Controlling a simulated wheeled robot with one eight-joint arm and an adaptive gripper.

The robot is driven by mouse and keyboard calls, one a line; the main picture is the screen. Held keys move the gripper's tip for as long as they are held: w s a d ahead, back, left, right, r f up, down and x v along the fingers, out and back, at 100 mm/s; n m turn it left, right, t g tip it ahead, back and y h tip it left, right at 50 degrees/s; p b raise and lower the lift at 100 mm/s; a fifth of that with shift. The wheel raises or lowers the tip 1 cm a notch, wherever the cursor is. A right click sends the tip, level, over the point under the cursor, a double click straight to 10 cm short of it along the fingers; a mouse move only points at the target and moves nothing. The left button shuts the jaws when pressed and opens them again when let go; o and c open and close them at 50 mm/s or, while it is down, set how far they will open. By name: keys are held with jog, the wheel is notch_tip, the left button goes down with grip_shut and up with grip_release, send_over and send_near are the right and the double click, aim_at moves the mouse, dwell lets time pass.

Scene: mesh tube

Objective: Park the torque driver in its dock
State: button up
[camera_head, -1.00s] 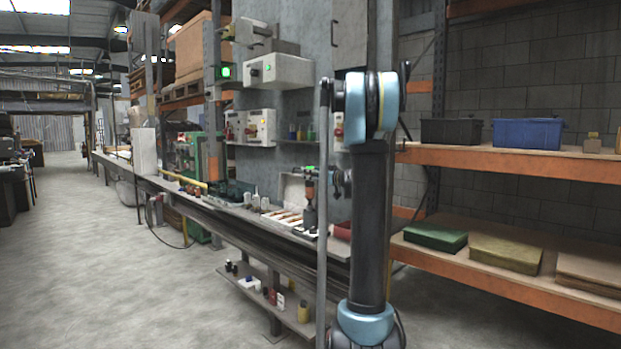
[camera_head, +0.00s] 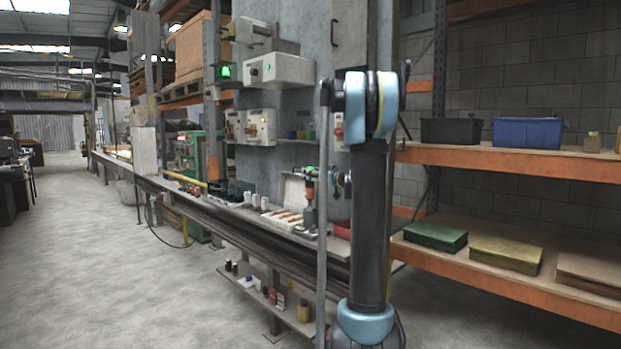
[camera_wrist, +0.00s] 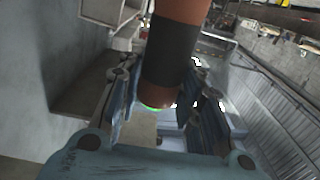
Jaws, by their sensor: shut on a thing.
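The torque driver (camera_head: 309,189) is an orange-brown and black cylinder with a green light at its top. It stands about upright over the bench in the head view. My gripper (camera_head: 323,181) reaches it from the right, partly hidden by my arm. In the wrist view the driver (camera_wrist: 170,55) passes between the blue-grey fingers, and my gripper (camera_wrist: 165,106) is shut on it. A grey, wider piece (camera_head: 309,217) shows directly below the driver. I cannot tell whether it is the dock or part of the tool, or whether the driver touches a seat.
The bench (camera_head: 275,229) runs to the far left. An open white case (camera_head: 293,190) and white cylinders (camera_head: 264,203) stand left of the driver. A red bin (camera_head: 343,230) is close on its right. A grey wall panel with control boxes (camera_head: 279,70) rises behind.

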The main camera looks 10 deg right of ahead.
aim_at(313, 190)
jog(key=shift+f, duration=3.45)
dwell(4.2)
jog(key=o, duration=1.2)
